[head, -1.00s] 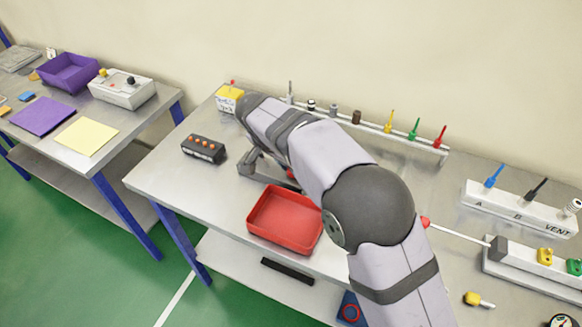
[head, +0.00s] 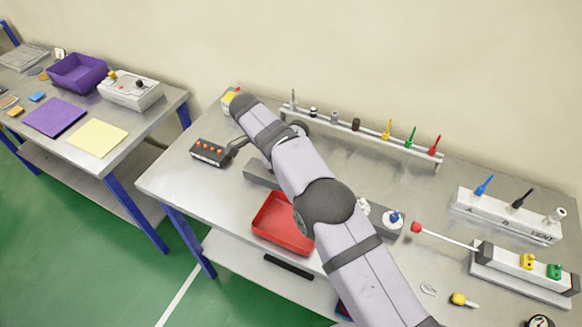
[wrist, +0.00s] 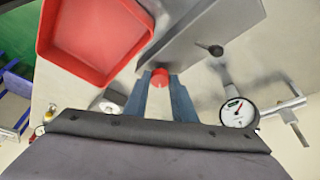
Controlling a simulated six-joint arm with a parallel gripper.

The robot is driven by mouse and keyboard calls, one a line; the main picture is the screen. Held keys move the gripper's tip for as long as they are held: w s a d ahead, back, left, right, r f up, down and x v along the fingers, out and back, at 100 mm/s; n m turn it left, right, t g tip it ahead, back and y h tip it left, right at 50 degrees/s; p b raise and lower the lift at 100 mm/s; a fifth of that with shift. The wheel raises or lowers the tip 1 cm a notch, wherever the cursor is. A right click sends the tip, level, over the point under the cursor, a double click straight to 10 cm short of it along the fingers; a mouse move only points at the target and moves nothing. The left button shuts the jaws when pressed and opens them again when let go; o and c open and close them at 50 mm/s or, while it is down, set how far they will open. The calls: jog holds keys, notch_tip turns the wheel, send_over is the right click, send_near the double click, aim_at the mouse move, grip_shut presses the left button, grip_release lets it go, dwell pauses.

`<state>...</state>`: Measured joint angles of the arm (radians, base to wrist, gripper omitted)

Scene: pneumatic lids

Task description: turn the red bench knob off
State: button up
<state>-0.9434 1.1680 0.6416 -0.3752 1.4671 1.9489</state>
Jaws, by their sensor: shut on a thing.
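The red bench knob (wrist: 160,77) shows in the wrist view at the end of a grey block (wrist: 205,30). My gripper (wrist: 160,87) is shut on it, with one blue-grey finger on each side. The fingers hide part of the knob, so its turn position cannot be told. In the head view my arm crosses the bench and hides the knob and most of the gripper.
A red tray (head: 281,223) lies close to the grey bar (head: 262,174). A gauge (wrist: 238,113) and pipework stand near my gripper. A black button box (head: 209,152) is at the left, and a rack of coloured levers (head: 362,136) runs along the back.

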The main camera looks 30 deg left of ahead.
dwell(0.5)
jog(key=o, duration=1.1)
jog(key=shift+r, duration=0.1)
jog(key=shift+v, duration=1.4)
jog(key=p+v, duration=0.4)
jog(key=shift+r+p, duration=0.2)
jog(key=shift+p, duration=0.2)
